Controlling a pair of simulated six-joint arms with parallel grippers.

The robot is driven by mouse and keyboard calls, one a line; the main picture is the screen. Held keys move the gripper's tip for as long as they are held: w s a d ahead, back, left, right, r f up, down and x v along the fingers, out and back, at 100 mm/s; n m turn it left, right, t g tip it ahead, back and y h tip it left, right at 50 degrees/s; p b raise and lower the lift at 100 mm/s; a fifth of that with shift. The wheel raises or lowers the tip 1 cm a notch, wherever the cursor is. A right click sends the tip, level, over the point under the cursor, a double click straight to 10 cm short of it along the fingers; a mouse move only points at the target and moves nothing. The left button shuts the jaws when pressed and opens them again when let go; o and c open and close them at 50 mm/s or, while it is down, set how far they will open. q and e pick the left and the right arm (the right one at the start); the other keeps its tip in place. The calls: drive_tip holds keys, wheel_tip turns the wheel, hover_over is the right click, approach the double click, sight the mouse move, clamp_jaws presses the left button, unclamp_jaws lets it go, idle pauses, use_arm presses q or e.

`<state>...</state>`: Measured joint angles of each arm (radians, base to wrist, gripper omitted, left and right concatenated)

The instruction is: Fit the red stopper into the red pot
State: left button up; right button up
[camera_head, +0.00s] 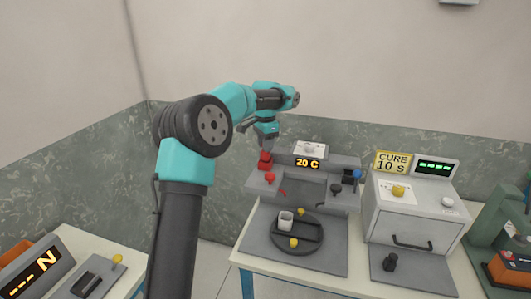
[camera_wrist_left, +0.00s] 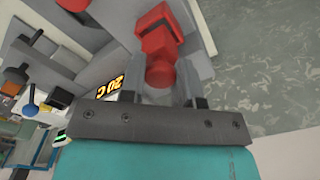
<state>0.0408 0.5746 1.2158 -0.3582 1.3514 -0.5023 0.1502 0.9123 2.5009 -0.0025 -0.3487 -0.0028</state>
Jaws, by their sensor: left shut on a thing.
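My left gripper (camera_head: 266,146) points down at the left end of the grey station. It is shut on a red piece, which I take for the red stopper (camera_wrist_left: 160,74); its round red end shows between the fingers in the left wrist view (camera_wrist_left: 165,82). A larger blocky red part (camera_wrist_left: 157,30) lies just beyond the fingers, in line with the held piece. In the head view the red parts (camera_head: 265,163) form one small stack under the gripper. I cannot tell where stopper and pot divide, or whether the stopper sits inside. My right gripper is not in view.
A dark turntable (camera_head: 313,238) in front carries a pale cup (camera_head: 285,220). A grey cure oven (camera_head: 410,222) stands to the right.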

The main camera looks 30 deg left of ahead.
use_arm(q)
drive_tip(key=shift+f, duration=1.75)
drive_tip(key=o, duration=0.9)
drive_tip(key=shift+f, duration=0.15)
wheel_tip(320, 180, up, 12)
drive_tip(key=shift+r, duration=0.2)
